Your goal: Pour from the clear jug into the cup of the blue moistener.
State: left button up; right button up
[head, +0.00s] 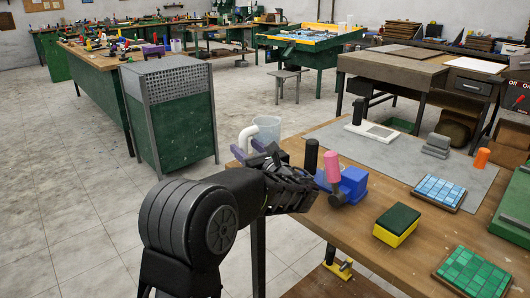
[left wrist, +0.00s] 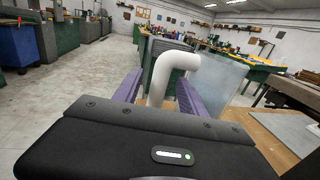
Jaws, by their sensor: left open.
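The clear jug (head: 267,128) stands at the left end of the wooden table, with its white handle (head: 246,137) toward the left. My left gripper (head: 256,152) is at the handle, its purple fingers open. In the left wrist view the white handle (left wrist: 172,68) rises between the two open fingers (left wrist: 158,88), and the clear jug (left wrist: 218,80) is just beyond to the right. I cannot tell whether either finger touches the handle. The blue moistener (head: 354,180) stands on the table to the right, partly hidden by a pink-handled tool; its cup is not clear to see. My right gripper is out of view.
The pink-handled tool (head: 333,166) and a black cylinder (head: 311,156) stand close to the moistener. A yellow block with a dark green top (head: 397,225) and blue (head: 439,191) and green (head: 474,271) tile sheets lie further right.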

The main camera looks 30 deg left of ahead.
pick_arm(q)
jog(key=shift+a, duration=0.1)
jog(key=x, duration=0.5)
jog(key=shift+f, duration=0.25)
jog(key=shift+c, duration=0.4)
grip_shut()
dwell(1.2)
